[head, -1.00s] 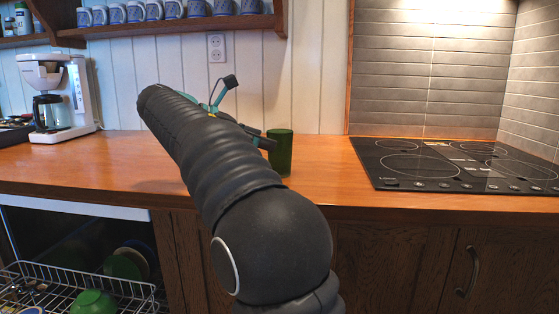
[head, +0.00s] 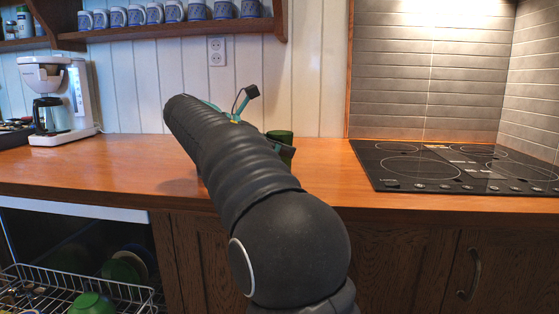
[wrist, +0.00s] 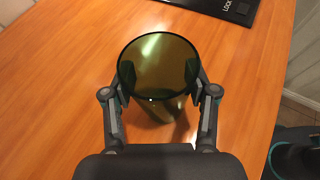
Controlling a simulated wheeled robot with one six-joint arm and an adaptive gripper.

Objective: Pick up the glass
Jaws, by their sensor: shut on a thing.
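The glass (head: 281,142) is dark green and stands upright on the wooden counter, mostly hidden behind my arm in the head view. In the wrist view the glass (wrist: 158,70) is seen from above, with its round rim toward the camera. My gripper (wrist: 158,90) has one finger on each side of the glass, and both fingers touch its wall. It is shut on the glass. In the head view my arm hides most of the gripper. I cannot tell whether the base of the glass touches the counter.
The wooden counter (head: 120,165) is clear around the glass. A black cooktop (head: 450,165) lies to the right. A white coffee maker (head: 52,95) stands at the left. Blue mugs (head: 155,14) line a shelf above. A wire dish rack (head: 60,290) is low at the left.

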